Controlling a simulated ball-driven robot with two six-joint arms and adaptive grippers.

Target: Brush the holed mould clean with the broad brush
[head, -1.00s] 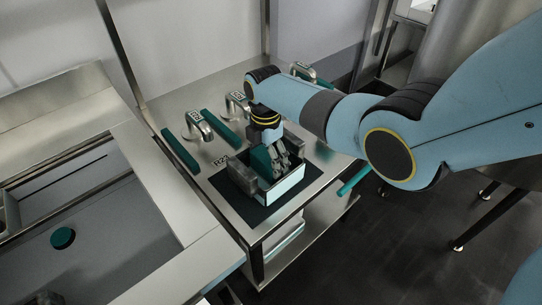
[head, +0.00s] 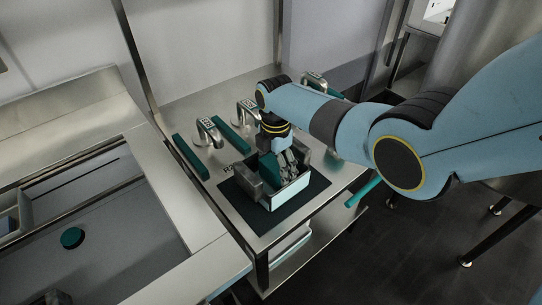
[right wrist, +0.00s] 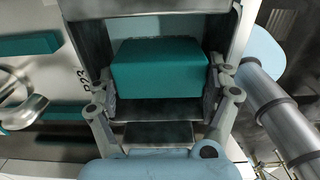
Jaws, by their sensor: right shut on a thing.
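My right gripper (head: 281,170) points down into an open box-shaped mould (head: 290,196) with a pale front wall and grey sides. The gripper is shut on a teal block, which looks like the broad brush (head: 268,166). The right wrist view shows this teal block (right wrist: 160,72) between the two fingers (right wrist: 160,88), with the mould's grey walls around it. The bristles and the mould's holes cannot be made out, nor whether the brush touches the mould. The mould stands on a dark mat (head: 257,219). My left gripper is not in view.
Behind the mould, teal strips (head: 190,157) and arched metal pieces with labels (head: 209,132) stand on the steel table (head: 222,205). A teal rod (head: 362,191) sticks out at the table's right. A sunken basin holding a round teal piece (head: 72,238) lies to the left.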

